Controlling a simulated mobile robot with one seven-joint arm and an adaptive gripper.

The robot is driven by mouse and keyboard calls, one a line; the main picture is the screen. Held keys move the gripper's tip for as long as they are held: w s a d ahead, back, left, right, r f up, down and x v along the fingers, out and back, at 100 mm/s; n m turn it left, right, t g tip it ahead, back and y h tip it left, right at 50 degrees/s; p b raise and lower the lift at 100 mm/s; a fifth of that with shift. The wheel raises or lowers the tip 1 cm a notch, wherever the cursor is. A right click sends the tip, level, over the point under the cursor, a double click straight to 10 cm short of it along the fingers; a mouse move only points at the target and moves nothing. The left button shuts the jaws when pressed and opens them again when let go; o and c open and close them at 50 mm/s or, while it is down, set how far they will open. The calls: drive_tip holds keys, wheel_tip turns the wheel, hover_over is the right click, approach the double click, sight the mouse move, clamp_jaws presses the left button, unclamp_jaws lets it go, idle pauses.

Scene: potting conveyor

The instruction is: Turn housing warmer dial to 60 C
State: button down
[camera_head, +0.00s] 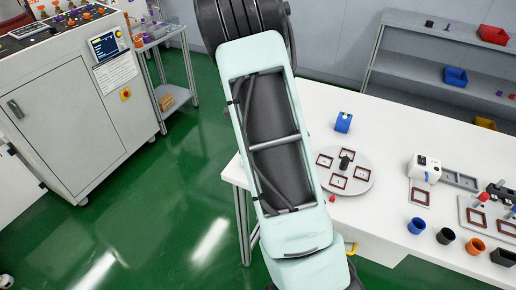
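I cannot make out a dial marked with temperatures. A small white box-shaped device (424,170) with small dark parts on it stands on the white table at the right; it may be the housing warmer, but I cannot tell. My arm crosses the middle of the view from top to bottom and hides part of the table's left side. My gripper is not in view; the arm runs out of the frame at the bottom.
The white table (350,105) holds a round plate (364,184) with several brown square frames, a blue block (343,122) and several cups along the front. A large grey cabinet (75,125) with a screen (105,44) stands left. Green floor (190,190) between is clear.

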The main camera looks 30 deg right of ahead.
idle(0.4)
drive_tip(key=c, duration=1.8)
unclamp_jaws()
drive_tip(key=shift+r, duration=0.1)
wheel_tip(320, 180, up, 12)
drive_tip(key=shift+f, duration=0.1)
